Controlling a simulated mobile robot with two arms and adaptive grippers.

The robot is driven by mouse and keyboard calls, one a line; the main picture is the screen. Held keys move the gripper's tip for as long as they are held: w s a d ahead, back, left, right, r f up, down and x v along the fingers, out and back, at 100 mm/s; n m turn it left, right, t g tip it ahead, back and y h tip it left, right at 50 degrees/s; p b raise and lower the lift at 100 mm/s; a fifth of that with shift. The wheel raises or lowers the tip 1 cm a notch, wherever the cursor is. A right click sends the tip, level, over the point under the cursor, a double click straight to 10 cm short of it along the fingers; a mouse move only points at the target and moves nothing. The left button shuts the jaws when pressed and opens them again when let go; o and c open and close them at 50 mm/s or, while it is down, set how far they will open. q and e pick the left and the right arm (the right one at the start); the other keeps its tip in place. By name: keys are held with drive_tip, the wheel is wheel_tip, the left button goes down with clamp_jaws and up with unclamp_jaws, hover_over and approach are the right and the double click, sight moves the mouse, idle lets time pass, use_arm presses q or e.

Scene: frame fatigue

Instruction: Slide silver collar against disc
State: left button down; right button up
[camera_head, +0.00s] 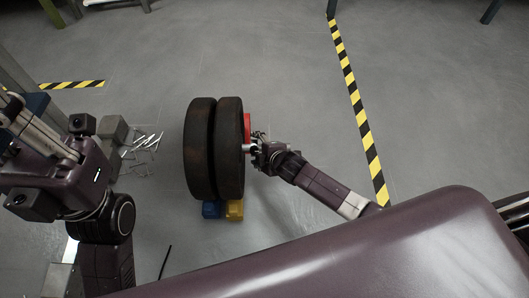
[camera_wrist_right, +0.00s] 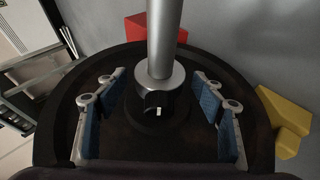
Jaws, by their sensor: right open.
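The silver collar (camera_wrist_right: 152,86) sits around an upright-looking silver shaft (camera_wrist_right: 165,35) in the right wrist view. The dark disc (camera_wrist_right: 125,142) lies behind the collar; I cannot tell whether they touch. In the head view two dark discs (camera_head: 230,150) stand on edge side by side. My right gripper (camera_head: 256,150) is at the right face of the near disc. In the wrist view my right gripper (camera_wrist_right: 158,92) is open, its blue-padded fingers on both sides of the collar, apart from it.
A blue block (camera_head: 211,209) and a yellow block (camera_head: 235,209) are under the discs. A red block (camera_head: 246,125) shows beside them. Several thin silver rods (camera_head: 148,140) lie on the floor at left.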

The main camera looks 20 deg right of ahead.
drive_tip(key=v, duration=1)
drive_tip(key=shift+r, duration=0.1)
